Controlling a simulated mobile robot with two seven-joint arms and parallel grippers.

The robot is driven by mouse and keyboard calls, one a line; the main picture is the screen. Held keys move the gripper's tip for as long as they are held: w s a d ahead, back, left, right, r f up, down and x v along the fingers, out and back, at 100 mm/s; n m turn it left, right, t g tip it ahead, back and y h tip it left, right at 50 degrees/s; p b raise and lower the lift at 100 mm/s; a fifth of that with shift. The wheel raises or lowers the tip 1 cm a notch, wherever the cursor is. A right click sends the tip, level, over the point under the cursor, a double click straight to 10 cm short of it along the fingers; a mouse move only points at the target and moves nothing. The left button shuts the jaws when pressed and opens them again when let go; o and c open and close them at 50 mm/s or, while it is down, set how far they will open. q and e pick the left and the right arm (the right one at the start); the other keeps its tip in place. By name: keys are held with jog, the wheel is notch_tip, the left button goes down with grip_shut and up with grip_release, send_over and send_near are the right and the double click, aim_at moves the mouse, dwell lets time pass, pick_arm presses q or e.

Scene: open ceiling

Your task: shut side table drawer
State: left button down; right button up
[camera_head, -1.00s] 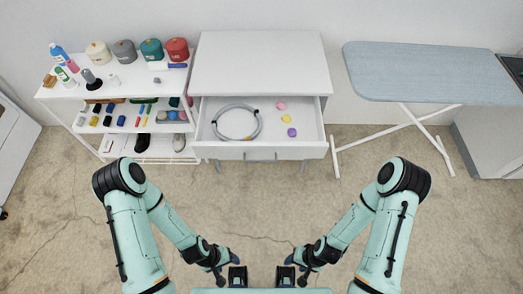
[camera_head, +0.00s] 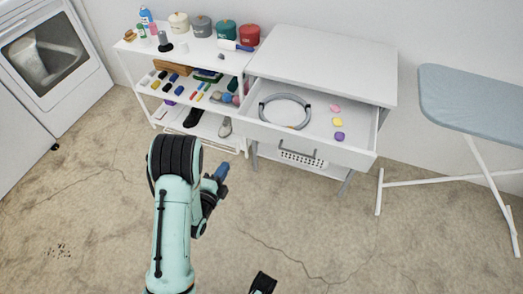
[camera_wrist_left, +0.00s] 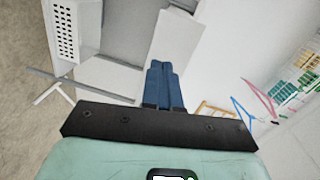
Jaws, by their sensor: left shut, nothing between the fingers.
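The white side table (camera_head: 325,62) stands against the wall, right of the shelf. Its drawer (camera_head: 345,154) is pulled out toward me, with a grey handle (camera_head: 297,153) on its front. My left gripper (camera_head: 221,171) is raised over the floor, left of the drawer front and apart from it. Its blue fingers (camera_wrist_left: 163,84) are together with nothing between them in the left wrist view.
The drawer holds a coiled grey hose (camera_head: 262,108) and pink, yellow and purple pieces. A white basket (camera_head: 302,160) sits below it. A loaded shelf (camera_head: 185,50) stands left, an ironing board (camera_head: 475,100) right. The floor in front is clear.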

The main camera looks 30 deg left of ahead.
pick_arm(q)
jog(key=r+m+t, duration=0.1)
send_near(244, 129)
jog(key=shift+m, duration=0.3)
jog(key=x, duration=0.6)
jog(key=shift+w+a+b, duration=0.15)
jog(key=shift+w+b, duration=0.25)
pick_arm(e)
jog(key=shift+w+d+f, duration=0.35)
jog(key=shift+d+f, duration=0.15)
jog(key=shift+f, duration=0.2)
